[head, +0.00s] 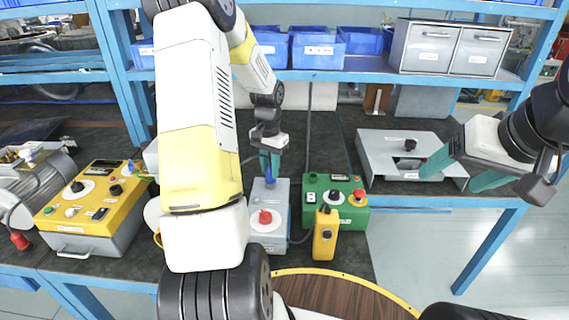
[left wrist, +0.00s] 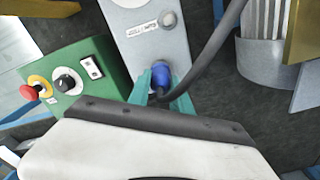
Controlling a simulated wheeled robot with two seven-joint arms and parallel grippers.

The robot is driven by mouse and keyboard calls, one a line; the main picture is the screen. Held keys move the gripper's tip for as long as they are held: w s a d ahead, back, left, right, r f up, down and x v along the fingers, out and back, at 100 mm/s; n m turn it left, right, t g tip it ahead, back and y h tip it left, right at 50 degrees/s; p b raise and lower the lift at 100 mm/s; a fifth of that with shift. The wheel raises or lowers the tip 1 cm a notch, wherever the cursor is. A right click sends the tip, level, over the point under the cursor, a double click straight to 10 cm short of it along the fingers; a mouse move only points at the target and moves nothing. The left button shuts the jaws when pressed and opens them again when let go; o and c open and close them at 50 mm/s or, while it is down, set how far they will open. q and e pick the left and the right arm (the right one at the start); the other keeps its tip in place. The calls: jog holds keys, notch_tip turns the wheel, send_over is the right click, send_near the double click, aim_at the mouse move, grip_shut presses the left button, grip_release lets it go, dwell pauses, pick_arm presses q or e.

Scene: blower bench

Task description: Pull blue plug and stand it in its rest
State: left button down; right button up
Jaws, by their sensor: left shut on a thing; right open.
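The blue plug (head: 270,183) is at the top of the grey box with the red knob (head: 265,216). In the left wrist view the blue plug (left wrist: 161,77) is between the teal fingers of my left gripper (left wrist: 160,82), against the grey box face (left wrist: 150,45). My left gripper (head: 269,165) is shut on the plug from above. Whether the plug is fully seated in its socket I cannot tell. My right gripper (head: 450,180) is open and empty at the right. I cannot make out the plug's rest.
A yellow control box (head: 90,205) stands at left. A grey metal bracket (head: 395,150) lies at the right. My left arm hides much of the bench middle.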

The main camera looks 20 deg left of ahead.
pick_arm(q)
jog(key=shift+r, duration=0.65)
jog(key=shift+r, duration=1.7)
jog(key=shift+s, duration=0.1)
